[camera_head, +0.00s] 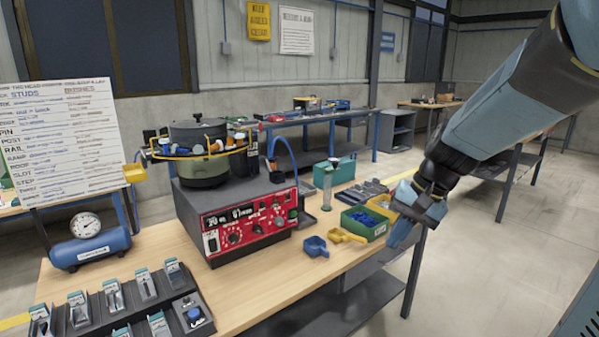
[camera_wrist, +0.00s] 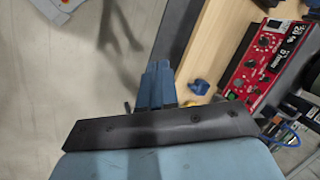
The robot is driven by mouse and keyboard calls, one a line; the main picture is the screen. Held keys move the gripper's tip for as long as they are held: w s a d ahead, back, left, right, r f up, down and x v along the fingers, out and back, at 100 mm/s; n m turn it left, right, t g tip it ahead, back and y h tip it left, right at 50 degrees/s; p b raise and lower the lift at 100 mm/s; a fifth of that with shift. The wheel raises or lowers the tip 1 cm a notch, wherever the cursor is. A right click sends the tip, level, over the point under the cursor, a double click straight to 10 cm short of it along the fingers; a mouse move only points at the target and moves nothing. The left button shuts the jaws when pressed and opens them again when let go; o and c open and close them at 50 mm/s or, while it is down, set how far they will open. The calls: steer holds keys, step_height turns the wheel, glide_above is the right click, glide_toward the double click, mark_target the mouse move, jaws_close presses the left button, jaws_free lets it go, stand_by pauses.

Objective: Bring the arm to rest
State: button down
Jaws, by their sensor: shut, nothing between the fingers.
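My arm comes in from the upper right of the head view, its blue-grey forearm sloping down to a dark wrist. My gripper (camera_head: 400,236) hangs beside the right edge of the wooden workbench (camera_head: 262,285), pointing down, close to the bins in that view. In the wrist view my gripper (camera_wrist: 157,80) shows as blue fingers held together with nothing between them. The bench edge and the floor lie beyond the fingers there.
A red control box (camera_head: 250,228) carries a bowl feeder (camera_head: 203,170) on the bench. A green bin (camera_head: 362,224), a blue scoop (camera_head: 315,246) and a yellow scoop (camera_head: 346,236) lie near my gripper. The floor (camera_head: 490,270) to the right is open.

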steer(key=s+d+r+n+t+h, duration=0.2)
steer(key=s+r, duration=0.2)
steer(key=s, duration=0.1)
steer(key=s+d+r+n+t+h, duration=0.1)
steer(key=s+r+n+t+h, duration=0.1)
steer(key=s, duration=0.4)
steer(key=shift+d+r+t, duration=0.3)
steer(key=shift+d+r, duration=0.05)
steer(key=shift+r, duration=0.55)
